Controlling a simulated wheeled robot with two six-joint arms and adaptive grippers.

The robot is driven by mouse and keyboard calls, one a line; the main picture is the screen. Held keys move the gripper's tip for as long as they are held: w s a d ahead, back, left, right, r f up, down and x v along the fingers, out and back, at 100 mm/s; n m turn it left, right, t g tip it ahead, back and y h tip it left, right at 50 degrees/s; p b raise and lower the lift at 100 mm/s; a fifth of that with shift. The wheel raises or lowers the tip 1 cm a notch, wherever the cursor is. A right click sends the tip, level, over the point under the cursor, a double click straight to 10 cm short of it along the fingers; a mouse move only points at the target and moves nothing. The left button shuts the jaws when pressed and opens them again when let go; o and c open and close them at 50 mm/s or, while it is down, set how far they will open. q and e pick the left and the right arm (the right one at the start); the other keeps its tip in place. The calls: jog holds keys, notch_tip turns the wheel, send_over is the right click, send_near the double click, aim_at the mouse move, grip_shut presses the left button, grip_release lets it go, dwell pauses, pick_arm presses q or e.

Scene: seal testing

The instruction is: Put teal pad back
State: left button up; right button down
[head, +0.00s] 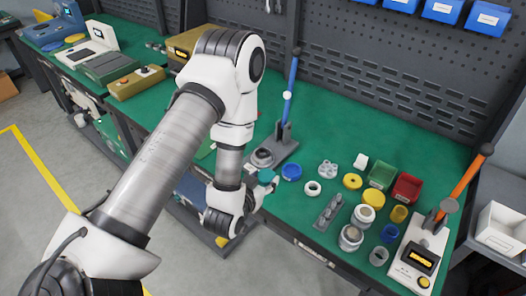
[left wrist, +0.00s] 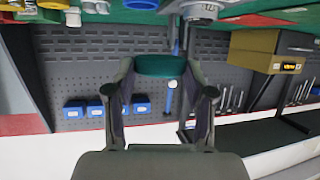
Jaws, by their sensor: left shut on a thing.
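The teal pad (head: 266,175) is a small round disc. In the left wrist view the teal pad (left wrist: 160,66) sits between the two fingertips. My left gripper (head: 268,184) is shut on it, just above the front part of the green bench, left of a blue ring (head: 291,172). The left gripper (left wrist: 160,72) also shows in the wrist view, with a finger on each side of the pad. A press with a blue lever (head: 290,90) and grey base (head: 262,157) stands close behind the pad. My right gripper is out of view.
To the right are a white ring (head: 313,188), a grey holder strip (head: 328,212), yellow discs (head: 352,181), metal jars (head: 351,237), green (head: 382,174) and red (head: 406,187) bins, and an orange-lever device (head: 418,255). Bare green mat (head: 340,115) lies behind.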

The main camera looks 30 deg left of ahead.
pick_arm(q)
jog(key=shift+d, duration=0.1)
jog(key=shift+w+r, duration=0.1)
jog(key=shift+w, duration=0.05)
jog(key=p, duration=0.5)
send_over(260, 155)
jog(key=shift+s+d+f, duration=0.25)
jog(key=shift+d+f, duration=0.05)
jog(key=shift+f, duration=0.3)
jog(key=f, duration=0.1)
jog(key=f+p, duration=0.1)
jog(key=shift+w+a+f, duration=0.2)
jog(key=shift+f, duration=0.2)
jog(key=shift+f+p, duration=0.25)
jog(key=shift+p, duration=0.1)
jog(key=shift+f+b, duration=0.35)
jog(key=shift+b, duration=0.05)
jog(key=o, duration=1.2)
jog(key=shift+r, duration=0.1)
